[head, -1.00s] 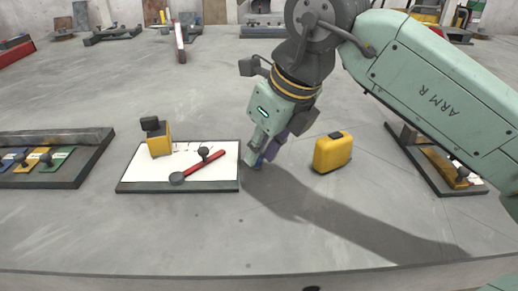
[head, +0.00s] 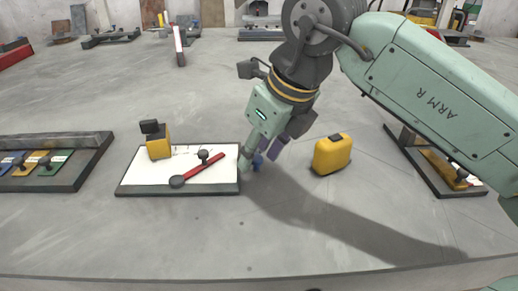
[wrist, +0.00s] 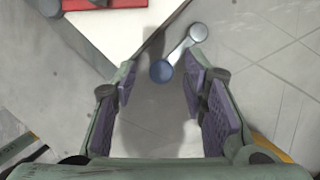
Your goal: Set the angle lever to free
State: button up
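A red lever (head: 200,170) lies on a white panel (head: 217,184) with a dark rim. It has a dark round end (head: 177,181) at lower left and a dark knob (head: 204,155) along it, and its tip points up and right. Part of it shows at the top of the wrist view (wrist: 112,4). My gripper (head: 259,158) is beside the panel's right edge, apart from the lever. In the wrist view (wrist: 160,73) its purple-padded fingers are apart, with nothing gripped. A small link with a blue end (wrist: 161,71) and a grey end (wrist: 198,32) shows beyond the fingertips.
A yellow block with a dark top (head: 158,142) stands at the panel's upper left. Another yellow block (head: 332,154) is right of my gripper. Trays with coloured plates sit at left (head: 75,180) and right (head: 433,180). The table front is clear.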

jog(key=v, duration=1.2)
